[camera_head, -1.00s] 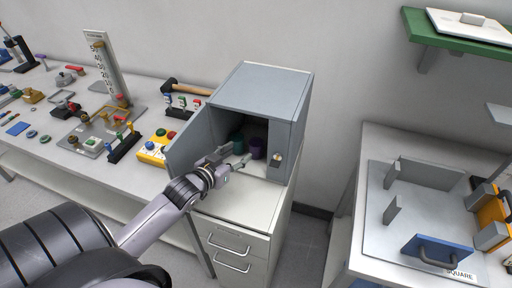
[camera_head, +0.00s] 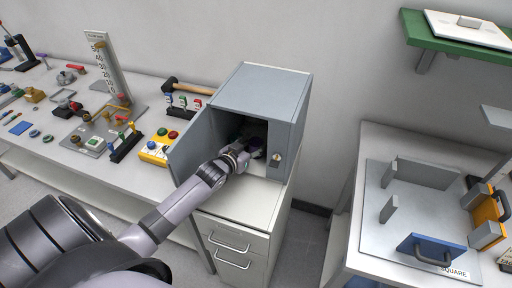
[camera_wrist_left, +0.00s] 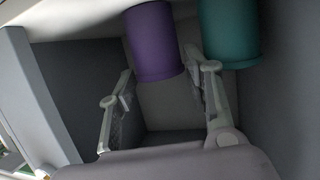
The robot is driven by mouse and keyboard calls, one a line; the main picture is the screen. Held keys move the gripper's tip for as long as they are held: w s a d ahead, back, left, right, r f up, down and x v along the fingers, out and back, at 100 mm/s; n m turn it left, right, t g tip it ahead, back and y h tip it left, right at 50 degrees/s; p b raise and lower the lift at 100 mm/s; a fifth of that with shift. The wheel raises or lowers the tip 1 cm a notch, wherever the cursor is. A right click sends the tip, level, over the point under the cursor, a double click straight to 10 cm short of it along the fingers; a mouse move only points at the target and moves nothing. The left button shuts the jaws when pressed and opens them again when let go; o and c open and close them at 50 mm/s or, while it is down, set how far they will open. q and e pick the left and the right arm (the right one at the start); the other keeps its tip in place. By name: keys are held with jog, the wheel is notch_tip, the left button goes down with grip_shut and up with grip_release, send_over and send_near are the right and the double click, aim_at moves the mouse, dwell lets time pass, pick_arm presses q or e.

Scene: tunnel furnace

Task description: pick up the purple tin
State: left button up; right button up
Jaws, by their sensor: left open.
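The purple tin (camera_wrist_left: 153,42) stands inside the small grey cabinet (camera_head: 262,88), whose door is open. In the left wrist view the tin is just ahead, in line with the gap between my left gripper's fingers. The teal tin (camera_wrist_left: 229,30) stands close to its right, by the right finger. My left gripper (camera_wrist_left: 158,62) is open and empty, with its fingers on either side of the tin's near end; I cannot tell if they touch it. In the head view my left gripper (camera_head: 252,148) reaches into the cabinet and mostly hides both tins. My right gripper is not in view.
The open cabinet door (camera_head: 190,146) stands left of my arm. The cabinet sits on a white drawer unit (camera_head: 236,236). A workbench (camera_head: 112,172) with several tools and a yellow button box (camera_head: 154,150) is at left. A table (camera_head: 366,190) with a metal fixture is at right.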

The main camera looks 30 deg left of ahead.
pick_arm(q)
jog(key=shift+c, duration=0.2)
jog(key=c, duration=0.8)
jog(key=shift+c, duration=0.3)
jog(key=shift+r, duration=0.1)
